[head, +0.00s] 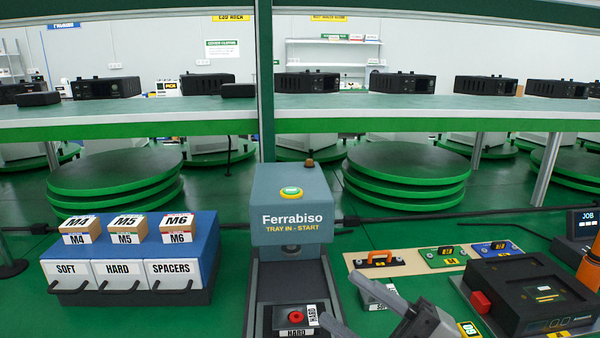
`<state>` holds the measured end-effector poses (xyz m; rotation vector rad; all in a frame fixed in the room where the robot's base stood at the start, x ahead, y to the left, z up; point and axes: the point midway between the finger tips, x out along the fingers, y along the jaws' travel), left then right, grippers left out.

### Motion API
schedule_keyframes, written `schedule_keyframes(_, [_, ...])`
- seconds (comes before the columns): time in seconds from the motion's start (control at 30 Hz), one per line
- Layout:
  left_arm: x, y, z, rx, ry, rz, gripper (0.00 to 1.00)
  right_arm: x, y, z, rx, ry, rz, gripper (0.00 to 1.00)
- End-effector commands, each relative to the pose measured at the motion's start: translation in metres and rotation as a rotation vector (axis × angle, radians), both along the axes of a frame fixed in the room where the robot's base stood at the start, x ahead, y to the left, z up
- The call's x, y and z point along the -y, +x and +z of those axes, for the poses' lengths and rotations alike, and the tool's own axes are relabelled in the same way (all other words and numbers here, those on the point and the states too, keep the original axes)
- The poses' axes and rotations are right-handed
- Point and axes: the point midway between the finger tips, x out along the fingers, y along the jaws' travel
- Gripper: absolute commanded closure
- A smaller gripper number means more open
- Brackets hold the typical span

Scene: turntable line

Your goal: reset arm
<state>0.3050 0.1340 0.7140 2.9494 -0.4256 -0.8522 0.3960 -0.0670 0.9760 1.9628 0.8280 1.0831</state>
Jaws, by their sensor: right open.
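My right gripper (378,318) shows at the bottom edge, right of centre. Its grey fingers stand apart with nothing seen between them, and its rear part is cut off by the frame. It is just right of the Ferrabiso machine (291,205), a blue-grey press with a green-yellow button on top. A dark tray with a red round part (296,317) and HARD labels sits at the machine's front. A small grey block labelled SOFT (377,293) lies just behind the gripper. My left gripper is not in view.
A blue rack (208,250) at left holds SOFT, HARD and SPACERS drawers, with M4, M5 and M6 boxes on top. At right are a beige board (412,262) with coloured plates, a black fixture (530,290) with a red button, and a JOB screen (583,221). A green-edged shelf (400,110) spans behind.

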Motion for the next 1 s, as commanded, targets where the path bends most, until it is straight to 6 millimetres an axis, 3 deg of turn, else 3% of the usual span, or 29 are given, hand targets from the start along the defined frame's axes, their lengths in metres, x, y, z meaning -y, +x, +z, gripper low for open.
schedule_keyframes(0.07, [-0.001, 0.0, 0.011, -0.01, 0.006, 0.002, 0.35, 0.025, 0.015, -0.027, -0.311, 0.201, -0.192, 0.49])
schedule_keyframes(0.17, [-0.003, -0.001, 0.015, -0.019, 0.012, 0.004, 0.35, 0.057, 0.013, -0.095, -0.717, 0.36, -0.418, 0.49])
schedule_keyframes(0.2, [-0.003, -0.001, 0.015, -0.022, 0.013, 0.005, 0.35, 0.064, 0.004, -0.122, -0.857, 0.395, -0.484, 0.49])
schedule_keyframes(0.3, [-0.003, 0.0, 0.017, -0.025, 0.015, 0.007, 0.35, 0.073, -0.026, -0.178, -1.146, 0.448, -0.597, 0.49])
schedule_keyframes(0.4, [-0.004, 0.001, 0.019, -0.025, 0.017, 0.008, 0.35, 0.074, -0.058, -0.215, -1.352, 0.468, -0.659, 0.49])
schedule_keyframes(0.6, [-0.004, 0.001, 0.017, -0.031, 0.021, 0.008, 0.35, 0.071, -0.091, -0.244, -1.539, 0.479, -0.7, 0.49])
schedule_keyframes(1.0, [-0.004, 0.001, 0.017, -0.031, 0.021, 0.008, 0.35, 0.071, -0.092, -0.245, -1.541, 0.48, -0.701, 0.49])
